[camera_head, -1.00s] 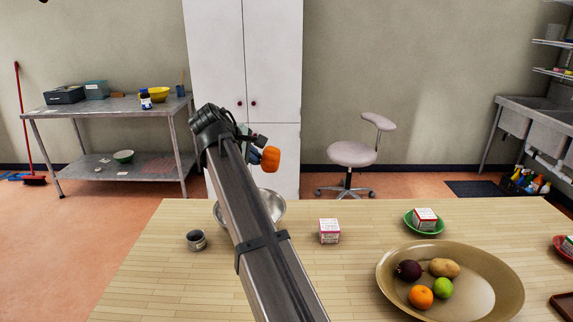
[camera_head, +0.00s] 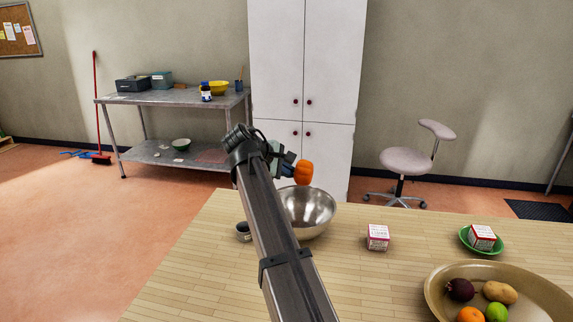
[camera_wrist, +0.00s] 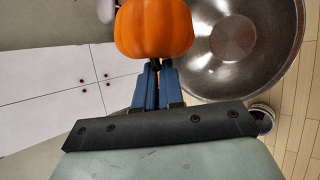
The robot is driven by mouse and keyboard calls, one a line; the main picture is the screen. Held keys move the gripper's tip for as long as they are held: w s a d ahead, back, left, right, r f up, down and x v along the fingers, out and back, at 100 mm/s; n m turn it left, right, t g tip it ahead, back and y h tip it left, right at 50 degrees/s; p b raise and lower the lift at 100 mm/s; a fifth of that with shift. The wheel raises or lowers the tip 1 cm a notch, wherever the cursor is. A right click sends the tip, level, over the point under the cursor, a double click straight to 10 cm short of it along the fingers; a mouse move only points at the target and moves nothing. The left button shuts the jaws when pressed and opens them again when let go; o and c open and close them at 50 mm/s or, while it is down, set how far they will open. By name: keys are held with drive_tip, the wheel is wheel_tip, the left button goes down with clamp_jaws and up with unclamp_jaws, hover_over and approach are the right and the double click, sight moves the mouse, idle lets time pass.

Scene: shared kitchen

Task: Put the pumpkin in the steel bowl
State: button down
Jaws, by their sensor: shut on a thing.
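The orange pumpkin (camera_head: 303,172) is held in my gripper (camera_head: 288,168), raised above the table. In the wrist view the pumpkin (camera_wrist: 154,28) sits at the tips of my gripper's blue fingers (camera_wrist: 155,70), which are close together. The steel bowl (camera_head: 310,218) stands on the wooden table, below the pumpkin; its left part is hidden behind my arm. In the wrist view the empty inside of the bowl (camera_wrist: 235,75) shows to the right of the pumpkin.
A small dark tin (camera_head: 243,232) stands left of the bowl, partly behind my arm. A small box (camera_head: 378,237) stands right of it. A green dish (camera_head: 466,244) holds another box. A large tan dish (camera_head: 545,300) with fruit and vegetables is at the lower right.

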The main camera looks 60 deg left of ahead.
wheel_tip(320, 180, down, 9)
drive_tip(key=shift+f, duration=0.15)
idle(0.6)
drive_tip(key=c, duration=1.2)
unclamp_jaws()
drive_tip(key=shift+o, duration=0.2)
wheel_tip(320, 180, up, 7)
